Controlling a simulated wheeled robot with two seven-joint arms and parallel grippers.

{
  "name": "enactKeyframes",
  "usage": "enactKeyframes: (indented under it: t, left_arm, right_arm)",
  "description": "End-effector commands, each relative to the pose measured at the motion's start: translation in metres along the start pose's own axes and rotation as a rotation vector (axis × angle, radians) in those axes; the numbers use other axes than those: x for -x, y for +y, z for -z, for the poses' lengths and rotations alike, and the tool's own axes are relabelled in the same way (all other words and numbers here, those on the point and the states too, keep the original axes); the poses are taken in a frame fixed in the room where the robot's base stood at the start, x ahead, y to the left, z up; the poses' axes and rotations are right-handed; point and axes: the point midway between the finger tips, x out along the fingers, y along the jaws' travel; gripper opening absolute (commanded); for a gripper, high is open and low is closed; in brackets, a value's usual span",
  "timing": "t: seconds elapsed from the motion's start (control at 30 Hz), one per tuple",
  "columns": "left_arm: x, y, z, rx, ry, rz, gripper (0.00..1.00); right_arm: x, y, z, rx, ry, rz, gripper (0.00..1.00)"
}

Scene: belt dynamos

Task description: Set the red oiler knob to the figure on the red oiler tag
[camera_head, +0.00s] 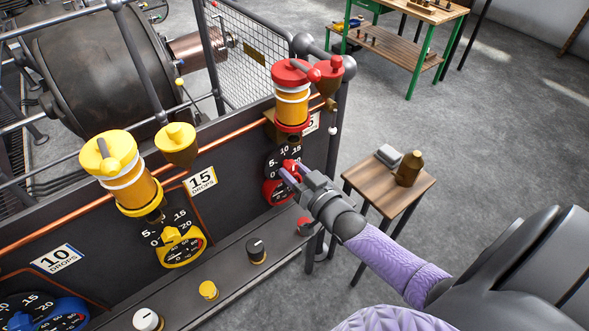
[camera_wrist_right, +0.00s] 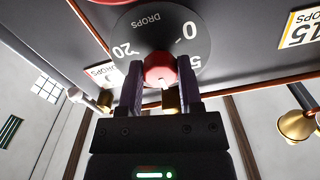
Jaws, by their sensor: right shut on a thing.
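The red oiler knob (camera_head: 289,165) sits on a black dial (camera_head: 274,159) on the panel, below the red oiler (camera_head: 292,95). My right gripper (camera_head: 289,174) is shut on it; its fingers hide part of the dial. In the right wrist view the red knob (camera_wrist_right: 160,68) is between the two fingers (camera_wrist_right: 160,90), in front of the dial face (camera_wrist_right: 150,25) with 0, 5 and 20 showing. I cannot tell which figure the knob points to. My left gripper is not in view.
A yellow oiler (camera_head: 122,175) with its yellow knob (camera_head: 178,240) and 15 tag (camera_head: 201,180) is to the left. A blue knob (camera_head: 50,312) is near the 10 tag (camera_head: 58,258). Small knobs line the ledge.

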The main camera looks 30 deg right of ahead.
Motion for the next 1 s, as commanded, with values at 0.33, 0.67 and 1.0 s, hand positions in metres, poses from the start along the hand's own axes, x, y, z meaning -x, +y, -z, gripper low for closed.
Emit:
enactKeyframes:
  t: [0.33, 0.67, 1.0]
  left_arm:
    - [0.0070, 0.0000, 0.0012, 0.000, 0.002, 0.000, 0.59]
    - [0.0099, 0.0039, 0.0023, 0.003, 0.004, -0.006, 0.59]
    - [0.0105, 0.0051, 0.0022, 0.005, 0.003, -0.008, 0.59]
  right_arm:
    - [-0.0002, 0.0006, 0.0009, 0.323, 0.001, -0.001, 0.00]
    - [0.0000, 0.0017, 0.0007, 0.631, 0.000, -0.001, 0.00]
    - [-0.0001, 0.0022, 0.0011, 0.879, 0.000, -0.001, 0.00]
